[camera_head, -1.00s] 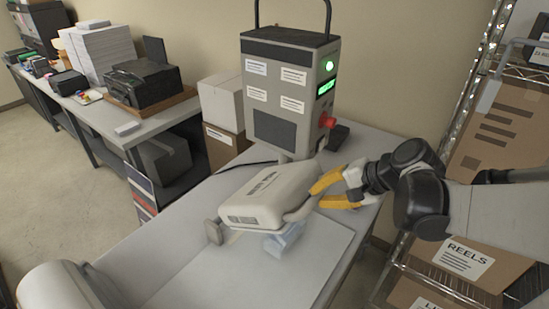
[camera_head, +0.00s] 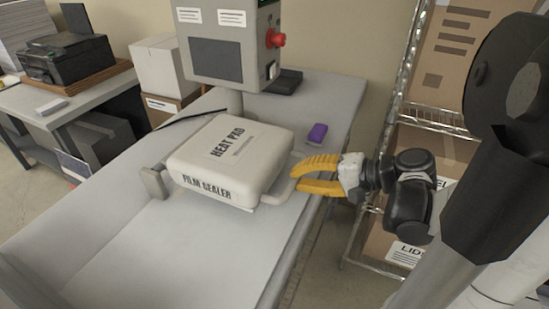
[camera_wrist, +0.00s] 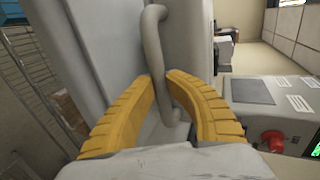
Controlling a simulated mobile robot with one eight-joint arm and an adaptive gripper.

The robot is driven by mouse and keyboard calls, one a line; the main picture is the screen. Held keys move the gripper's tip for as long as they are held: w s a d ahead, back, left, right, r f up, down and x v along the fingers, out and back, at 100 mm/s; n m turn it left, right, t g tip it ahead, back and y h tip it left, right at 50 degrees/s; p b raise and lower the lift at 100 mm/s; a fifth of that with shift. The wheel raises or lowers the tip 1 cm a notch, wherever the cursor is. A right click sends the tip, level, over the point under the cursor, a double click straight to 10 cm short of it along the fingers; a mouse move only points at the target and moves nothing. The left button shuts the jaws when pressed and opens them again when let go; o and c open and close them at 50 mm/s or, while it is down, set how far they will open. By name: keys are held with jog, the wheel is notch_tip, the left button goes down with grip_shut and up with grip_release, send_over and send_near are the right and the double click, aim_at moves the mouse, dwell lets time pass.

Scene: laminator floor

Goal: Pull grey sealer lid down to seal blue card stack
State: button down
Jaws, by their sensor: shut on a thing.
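The sealer lid (camera_head: 228,150) is an off-white grey block marked HEAT PAD and FILM SEALER, at the middle of the head view. It lies about level, low over the table. In the wrist view the fingers (camera_wrist: 160,88) are on both sides of the handle bar (camera_wrist: 150,45). The blue card stack is not visible; the lid may hide it.
A grey control box (camera_head: 225,45) with a red button (camera_head: 275,38) stands behind the lid. A small purple block (camera_head: 317,133) lies on the table (camera_head: 150,255) to the right. A wire rack (camera_head: 385,150) with boxes stands close on the right. The table front is clear.

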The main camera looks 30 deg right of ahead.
jog(key=shift+s+f, duration=0.1)
jog(key=shift+f, duration=0.55)
jog(key=c, duration=1.3)
grip_release()
jog(key=shift+b, duration=0.3)
jog(key=shift+c, duration=0.2)
jog(key=shift+d+r, duration=0.15)
jog(key=v, duration=1.1)
jog(key=shift+s, duration=0.3)
jog(key=shift+d+r, duration=0.1)
jog(key=shift+d, duration=0.05)
